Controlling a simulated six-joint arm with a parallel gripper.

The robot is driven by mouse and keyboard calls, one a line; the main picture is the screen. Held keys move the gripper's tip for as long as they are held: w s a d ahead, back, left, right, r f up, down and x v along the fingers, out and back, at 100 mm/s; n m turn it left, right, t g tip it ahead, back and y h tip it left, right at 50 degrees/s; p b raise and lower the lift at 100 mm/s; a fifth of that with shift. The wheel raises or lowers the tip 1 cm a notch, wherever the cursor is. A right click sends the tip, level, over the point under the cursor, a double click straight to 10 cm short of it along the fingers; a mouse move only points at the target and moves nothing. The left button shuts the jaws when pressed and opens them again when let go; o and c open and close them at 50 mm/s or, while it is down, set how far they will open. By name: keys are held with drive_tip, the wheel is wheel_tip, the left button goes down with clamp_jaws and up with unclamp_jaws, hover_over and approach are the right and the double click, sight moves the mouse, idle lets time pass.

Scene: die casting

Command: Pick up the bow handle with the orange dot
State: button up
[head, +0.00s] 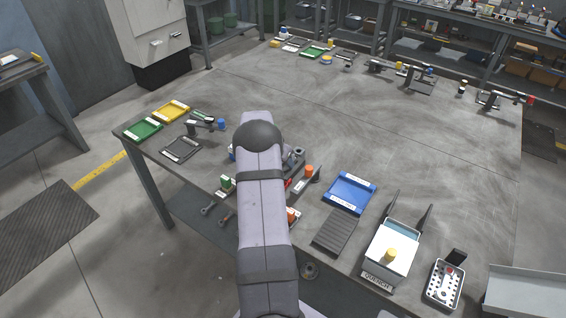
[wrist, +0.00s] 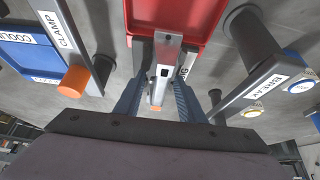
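My gripper (wrist: 160,84) shows in the wrist view as two blue fingers set apart. A narrow pale grey metal bar (wrist: 167,62) with a dark square mark lies in line with the space between them. A small orange spot (wrist: 155,108) is at the bar's lower end; I take this to be the bow handle with the orange dot. No clear contact between fingers and bar shows. In the head view my own arm covers the gripper and this handle.
A red tray (wrist: 170,14) lies just beyond the bar. A CLAMP-labelled bar with an orange knob (wrist: 74,81) is left, a BREAK-labelled bar (wrist: 262,82) right. The blue tray (head: 350,192) and quench box (head: 388,252) stand right of my arm. The table's middle is largely clear.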

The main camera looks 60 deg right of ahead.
clamp_jaws()
drive_tip(key=shift+r, duration=0.1)
drive_tip(key=shift+d+r, duration=0.1)
